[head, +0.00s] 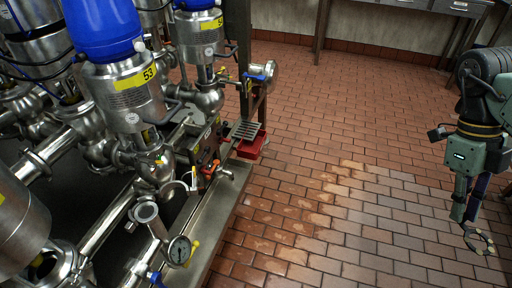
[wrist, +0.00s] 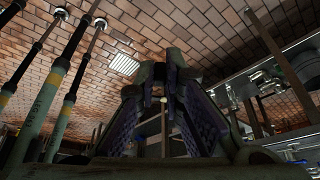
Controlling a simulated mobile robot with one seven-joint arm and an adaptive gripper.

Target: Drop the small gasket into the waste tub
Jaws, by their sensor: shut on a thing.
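My gripper (head: 478,238) hangs at the far right of the head view, over the open brick floor. A thin, pale, ring-like shape (head: 489,240) shows at its fingertips; it looks like the small gasket, but it is too small to be sure. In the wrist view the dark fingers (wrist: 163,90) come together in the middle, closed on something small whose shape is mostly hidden. A red tub (head: 252,148), likely the waste tub, stands on the floor beside the valve frame, far left of my gripper. Its inside is mostly hidden.
The steel valve rack (head: 130,110) with blue-topped actuators fills the left side. A slatted grate (head: 245,130) lies close to the red tub. The brick floor (head: 340,170) between rack and arm is clear.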

